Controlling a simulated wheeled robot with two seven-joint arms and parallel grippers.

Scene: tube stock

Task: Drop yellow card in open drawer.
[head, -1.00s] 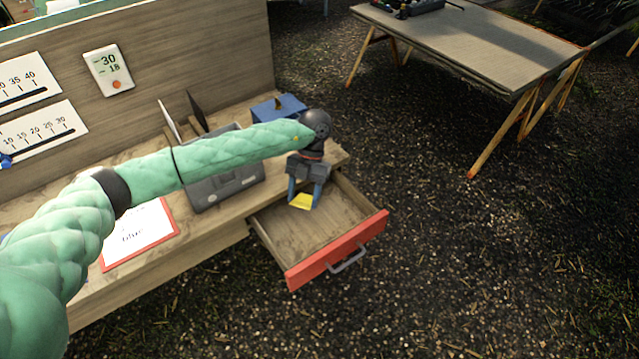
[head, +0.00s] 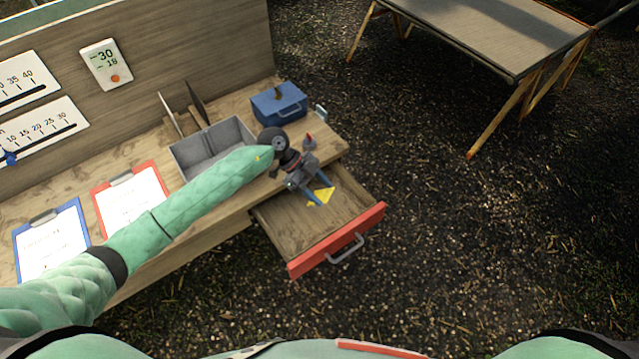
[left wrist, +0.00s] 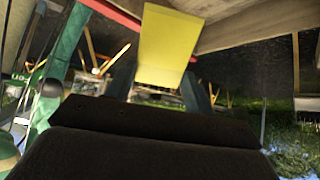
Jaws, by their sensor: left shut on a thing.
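The yellow card (head: 324,194) is in my left gripper (head: 318,199), over the back part of the open drawer. The card also shows in the left wrist view (left wrist: 166,45), between the two fingers. My left gripper is shut on it. The drawer (head: 300,229) is pulled out of the bench, with a red front (head: 336,240) and a grey handle. Its visible floor looks bare. I cannot tell how high the card is above the floor. My right gripper is not in view.
On the bench (head: 82,184) are a grey bin (head: 213,146), a blue box (head: 279,104), a red clipboard (head: 131,202) and a blue clipboard (head: 53,243). A panel with gauges stands behind. Another table (head: 490,30) stands at the far right. The ground between is clear.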

